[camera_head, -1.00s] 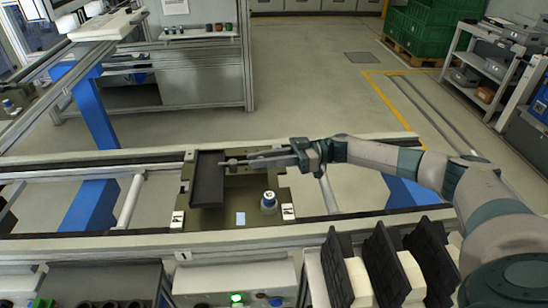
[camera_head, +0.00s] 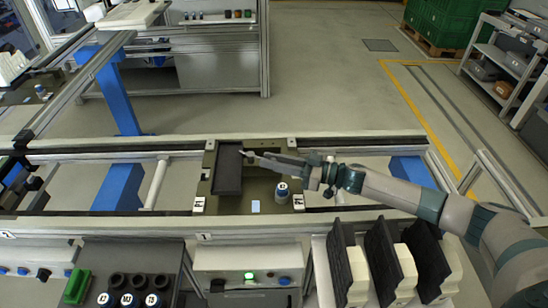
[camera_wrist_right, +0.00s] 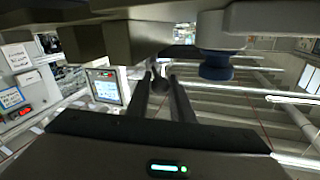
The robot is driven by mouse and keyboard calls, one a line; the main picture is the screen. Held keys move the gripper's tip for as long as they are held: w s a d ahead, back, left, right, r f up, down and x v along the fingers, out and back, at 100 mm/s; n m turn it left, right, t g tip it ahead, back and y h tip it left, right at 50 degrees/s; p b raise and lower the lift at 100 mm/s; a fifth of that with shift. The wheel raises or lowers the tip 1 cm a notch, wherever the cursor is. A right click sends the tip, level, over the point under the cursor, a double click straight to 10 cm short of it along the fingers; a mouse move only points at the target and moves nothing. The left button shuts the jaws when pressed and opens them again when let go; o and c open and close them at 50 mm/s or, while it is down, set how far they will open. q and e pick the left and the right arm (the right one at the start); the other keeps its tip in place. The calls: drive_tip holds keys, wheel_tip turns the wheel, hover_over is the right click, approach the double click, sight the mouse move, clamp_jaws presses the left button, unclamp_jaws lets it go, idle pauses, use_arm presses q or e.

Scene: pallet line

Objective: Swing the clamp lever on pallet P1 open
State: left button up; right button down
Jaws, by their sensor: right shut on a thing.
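Pallet P1 (camera_head: 230,205) is an olive plate on the conveyor. A black tray-like part (camera_head: 228,172) lies on its left half. A white-and-blue round piece (camera_head: 283,192) stands at its front right. My right gripper (camera_head: 246,154) reaches in from the right, low over the back of the pallet, its tips by the black part's right edge. In the right wrist view its fingers (camera_wrist_right: 160,84) are closed on a small rounded end, the clamp lever's knob (camera_wrist_right: 158,83). Most of the lever is hidden by the fingers. My left gripper is not visible.
Black-and-white blocks (camera_head: 385,262) stand in a rack at the front right. A control box with a lit green button (camera_head: 249,275) is in front of the pallet. Conveyor rails run left and right of the pallet.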

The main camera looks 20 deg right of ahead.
idle(0.3)
drive_tip(key=c, duration=1.6)
unclamp_jaws()
drive_tip(key=shift+o, duration=0.2)
drive_tip(key=shift+r, duration=0.1)
drive_tip(key=shift+r+b, duration=0.35)
drive_tip(key=shift+r, duration=0.2)
drive_tip(key=r, duration=0.1)
drive_tip(key=r+b, duration=0.1)
drive_tip(key=r, duration=0.1)
drive_tip(key=shift+s+d, duration=0.25)
drive_tip(key=shift+d, duration=0.1)
drive_tip(key=s+d+r+b, duration=0.4)
drive_tip(key=s+d+r, duration=0.2)
drive_tip(key=s+d, duration=0.1)
drive_tip(key=shift+s+d+r, duration=0.2)
drive_tip(key=shift+s+r, duration=0.2)
drive_tip(key=shift+s, duration=0.05)
